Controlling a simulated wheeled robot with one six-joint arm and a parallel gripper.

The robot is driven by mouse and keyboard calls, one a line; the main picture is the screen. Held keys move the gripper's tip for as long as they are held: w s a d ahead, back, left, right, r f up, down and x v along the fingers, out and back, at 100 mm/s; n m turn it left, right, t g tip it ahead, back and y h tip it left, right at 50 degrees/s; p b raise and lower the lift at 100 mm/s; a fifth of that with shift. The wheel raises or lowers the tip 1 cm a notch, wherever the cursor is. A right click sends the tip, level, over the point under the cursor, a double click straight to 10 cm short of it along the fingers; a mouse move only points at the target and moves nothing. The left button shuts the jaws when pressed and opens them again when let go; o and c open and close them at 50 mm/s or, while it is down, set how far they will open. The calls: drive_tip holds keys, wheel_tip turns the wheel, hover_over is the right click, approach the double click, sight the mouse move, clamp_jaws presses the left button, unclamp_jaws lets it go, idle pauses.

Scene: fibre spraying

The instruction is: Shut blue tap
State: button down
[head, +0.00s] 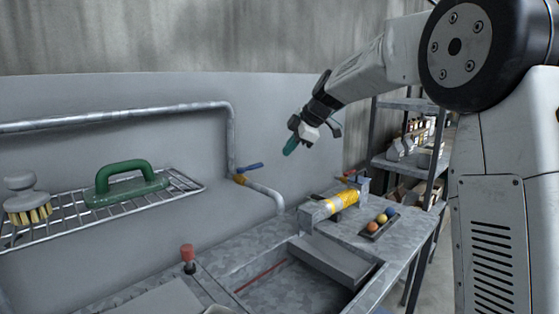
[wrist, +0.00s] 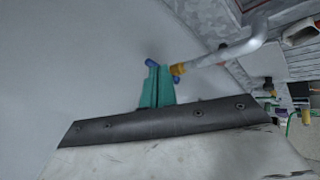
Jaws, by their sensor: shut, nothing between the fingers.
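The blue tap (head: 250,167) is a blue lever on a brass valve body (head: 240,180), where the wall pipe bends toward the bench. In the wrist view the blue lever (wrist: 152,63) shows just past the fingertips, partly hidden by them, with the brass body (wrist: 177,69) to their right. My gripper (head: 289,151) is shut and empty, with green fingers, up and to the right of the tap in the head view. The fingers also show in the wrist view (wrist: 156,75). I cannot tell whether they touch the lever.
The grey pipe (head: 232,140) runs along the wall and down to the bench. A wire rack (head: 110,207) at left holds a green-handled float (head: 125,185) and a brush (head: 27,200).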

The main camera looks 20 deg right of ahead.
drive_tip(key=shift+s+d+r, duration=0.2)
drive_tip(key=shift+d+r, duration=0.25)
drive_tip(key=shift+r, duration=0.2)
drive_tip(key=shift+s+d+r, duration=0.2)
drive_tip(key=shift+d+r, duration=0.2)
drive_tip(key=shift+r, duration=0.2)
drive_tip(key=s+f+m+g+h, duration=0.1)
drive_tip(key=s+f+m, duration=0.3)
drive_tip(key=s, duration=1.1)
drive_tip(key=s+a+f+m+g+h, duration=0.1)
drive_tip(key=s+f+m, duration=0.4)
drive_tip(key=s, duration=1.1)
drive_tip(key=s+a+f+m+g+h, duration=0.1)
drive_tip(key=s+f+m, duration=0.3)
drive_tip(key=s, duration=1.2)
drive_tip(key=shift+f+m+g+h, duration=0.2)
drive_tip(key=shift+m+g+h, duration=0.55)
drive_tip(key=shift+m, duration=1.05)
